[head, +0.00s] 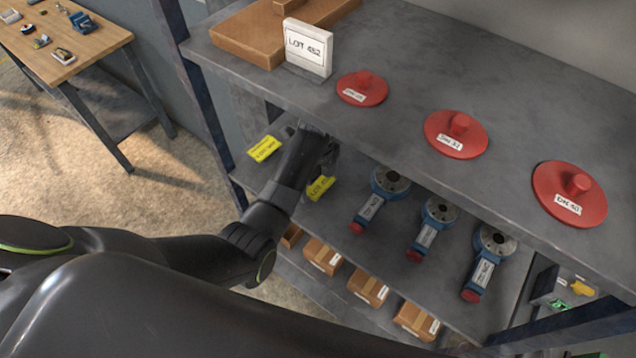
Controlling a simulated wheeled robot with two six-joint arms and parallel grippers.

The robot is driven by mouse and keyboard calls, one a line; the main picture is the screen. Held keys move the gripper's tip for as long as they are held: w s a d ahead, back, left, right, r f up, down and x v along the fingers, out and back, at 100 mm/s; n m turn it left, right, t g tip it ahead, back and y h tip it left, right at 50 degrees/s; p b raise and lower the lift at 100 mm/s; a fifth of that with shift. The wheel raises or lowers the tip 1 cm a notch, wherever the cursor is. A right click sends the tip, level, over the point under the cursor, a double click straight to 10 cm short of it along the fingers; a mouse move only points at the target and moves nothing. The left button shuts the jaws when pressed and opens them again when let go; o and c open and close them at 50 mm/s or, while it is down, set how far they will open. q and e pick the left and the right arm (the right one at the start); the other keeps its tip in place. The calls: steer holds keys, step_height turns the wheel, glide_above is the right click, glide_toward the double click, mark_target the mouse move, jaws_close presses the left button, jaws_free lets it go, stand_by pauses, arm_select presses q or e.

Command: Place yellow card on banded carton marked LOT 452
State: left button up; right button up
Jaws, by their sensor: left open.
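A white block marked LOT 452 (307,48) stands on the top shelf, against the front end of a flat brown carton (245,36). I cannot clearly make out a band on that carton. One yellow card (264,148) shows left of my left forearm, at the left end of the middle shelf. My right gripper is out of view.
Several red discs with knobs (456,134) sit along the top shelf (420,60). Blue valves (437,222) stand on the middle shelf. Small brown cartons (368,287) lie on the lower shelf. A wooden table (90,45) with small items stands at far left.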

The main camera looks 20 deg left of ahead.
arm_select(q)
steer(key=c, duration=1.2)
steer(key=shift+c, duration=0.2)
